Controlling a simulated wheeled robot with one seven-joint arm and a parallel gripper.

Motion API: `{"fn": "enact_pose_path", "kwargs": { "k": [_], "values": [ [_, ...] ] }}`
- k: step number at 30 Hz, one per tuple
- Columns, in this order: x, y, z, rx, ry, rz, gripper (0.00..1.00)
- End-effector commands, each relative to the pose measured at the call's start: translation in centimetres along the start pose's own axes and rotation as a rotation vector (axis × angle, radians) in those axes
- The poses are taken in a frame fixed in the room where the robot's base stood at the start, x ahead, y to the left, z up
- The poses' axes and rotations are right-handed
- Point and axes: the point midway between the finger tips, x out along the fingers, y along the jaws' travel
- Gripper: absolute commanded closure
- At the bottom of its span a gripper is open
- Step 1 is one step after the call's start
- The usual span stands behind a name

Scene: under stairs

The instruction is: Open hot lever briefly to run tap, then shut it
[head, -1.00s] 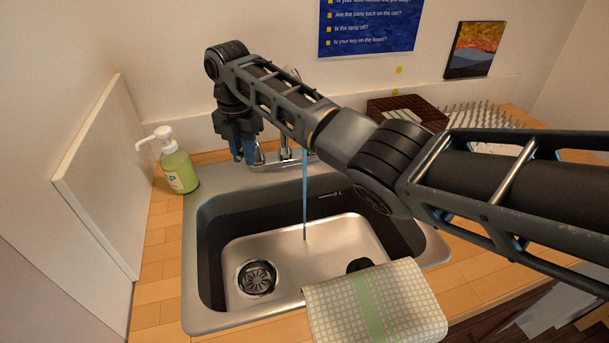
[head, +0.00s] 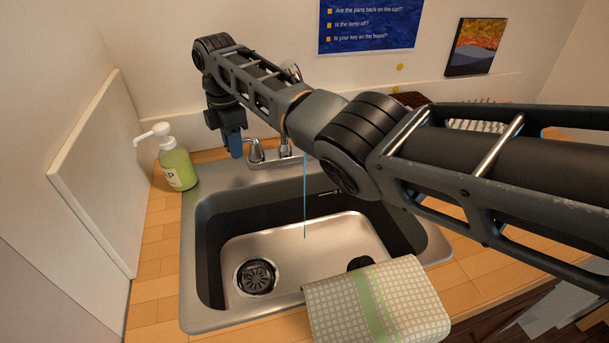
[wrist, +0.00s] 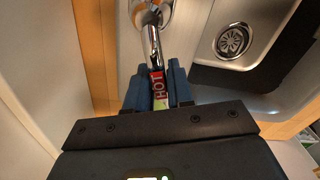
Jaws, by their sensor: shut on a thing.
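The hot lever (wrist: 154,45) is a chrome handle with a red "HOT" label at its end. In the wrist view its labelled end lies between the blue fingers of my gripper (wrist: 157,92), which is shut on it. In the head view my gripper (head: 236,152) is at the left of the tap (head: 284,150), with the chrome lever base (head: 256,152) just right of it. My arm hides most of the spout. A thin blue stream of water (head: 304,205) falls into the sink (head: 340,240).
A green soap bottle (head: 177,165) with a white pump stands left of the sink. A checked towel (head: 340,305) hangs over the front rim. A white panel (head: 90,180) stands at the left. A dark rack (head: 410,99) sits behind my arm.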

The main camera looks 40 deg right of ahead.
Motion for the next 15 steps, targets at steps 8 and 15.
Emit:
{"fn": "enact_pose_path", "kwargs": {
  "k": [8,15],
  "values": [
    [-0.1,0.3,0.2,0.043,-0.004,0.003,1.00],
    [0.3,1.3,0.3,0.210,-0.002,0.003,1.00]
  ]
}}
